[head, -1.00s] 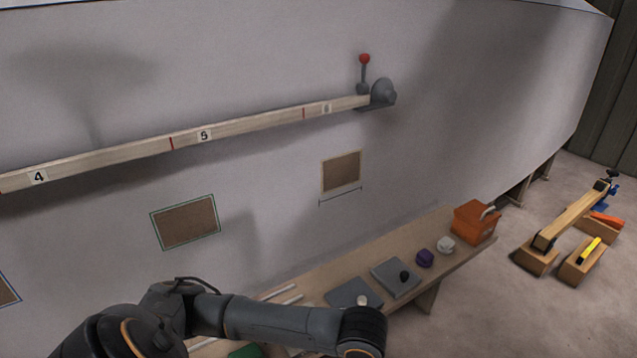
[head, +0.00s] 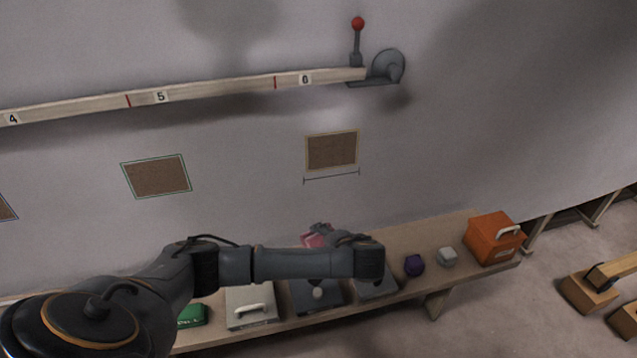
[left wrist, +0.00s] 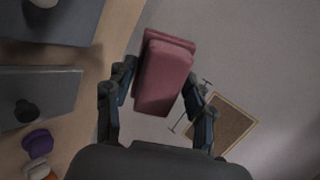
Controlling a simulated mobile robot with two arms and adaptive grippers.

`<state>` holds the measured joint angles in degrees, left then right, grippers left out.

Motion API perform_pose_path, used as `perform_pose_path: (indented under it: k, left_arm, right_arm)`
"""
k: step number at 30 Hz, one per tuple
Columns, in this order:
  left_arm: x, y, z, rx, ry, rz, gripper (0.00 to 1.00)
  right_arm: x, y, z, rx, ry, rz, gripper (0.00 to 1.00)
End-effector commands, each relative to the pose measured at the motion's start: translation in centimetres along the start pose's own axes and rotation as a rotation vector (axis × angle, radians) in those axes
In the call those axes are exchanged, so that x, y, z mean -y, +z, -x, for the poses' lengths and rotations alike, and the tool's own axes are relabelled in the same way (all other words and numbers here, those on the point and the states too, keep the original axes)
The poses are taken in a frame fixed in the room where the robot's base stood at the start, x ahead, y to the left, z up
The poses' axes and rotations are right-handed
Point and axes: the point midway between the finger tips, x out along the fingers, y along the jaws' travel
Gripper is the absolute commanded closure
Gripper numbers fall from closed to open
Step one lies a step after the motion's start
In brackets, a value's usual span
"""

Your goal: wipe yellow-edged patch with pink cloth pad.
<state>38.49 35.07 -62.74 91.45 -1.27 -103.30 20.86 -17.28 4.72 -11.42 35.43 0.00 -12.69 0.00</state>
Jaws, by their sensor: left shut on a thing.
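The pink cloth pad (left wrist: 163,75) is between the fingers of my left gripper (left wrist: 160,90) in the left wrist view, and the gripper is shut on it. In the head view the pad (head: 316,240) shows as a small pink piece beyond my left wrist, above the bench. The yellow-edged patch (head: 332,151) is a brown rectangle on the grey hull wall, up and to the right of the pad and apart from it. The patch also shows in the left wrist view (left wrist: 221,126), right of the gripper. My right gripper is not in view.
A bench (head: 440,232) runs along the wall below, with grey plates, a purple object (head: 413,265), a white object (head: 447,257) and an orange box (head: 493,238). A green-edged patch (head: 157,176) is left. A numbered batten (head: 215,87) crosses above; the wall between is clear.

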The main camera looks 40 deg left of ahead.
Motion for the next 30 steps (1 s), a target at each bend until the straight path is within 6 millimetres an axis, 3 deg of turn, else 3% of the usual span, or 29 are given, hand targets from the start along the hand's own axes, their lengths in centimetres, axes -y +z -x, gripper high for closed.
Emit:
perform_pose_path:
  k: [3,6,9,12,17,30]
  left_arm:
    - [4.4,-1.5,-1.9,-0.103,-0.224,-0.055,0.71]
    - [7.9,-2.9,-2.7,-0.179,-0.378,-0.075,0.71]
    - [10.9,-4.1,-2.8,-0.229,-0.492,-0.077,0.71]
    - [12.6,-4.8,-2.6,-0.252,-0.554,-0.074,0.71]
    - [13.7,-5.3,-2.8,-0.261,-0.585,-0.071,0.71]
    - [15.8,-6.4,-6.3,-0.26,-0.584,-0.069,0.71]
  right_arm:
    - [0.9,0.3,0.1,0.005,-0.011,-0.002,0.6]
    - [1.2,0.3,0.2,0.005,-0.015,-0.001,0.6]
    - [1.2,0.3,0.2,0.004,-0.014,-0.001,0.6]
    - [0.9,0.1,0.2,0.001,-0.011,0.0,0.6]
    - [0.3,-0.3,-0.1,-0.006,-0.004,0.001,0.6]
    - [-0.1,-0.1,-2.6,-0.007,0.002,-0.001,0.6]
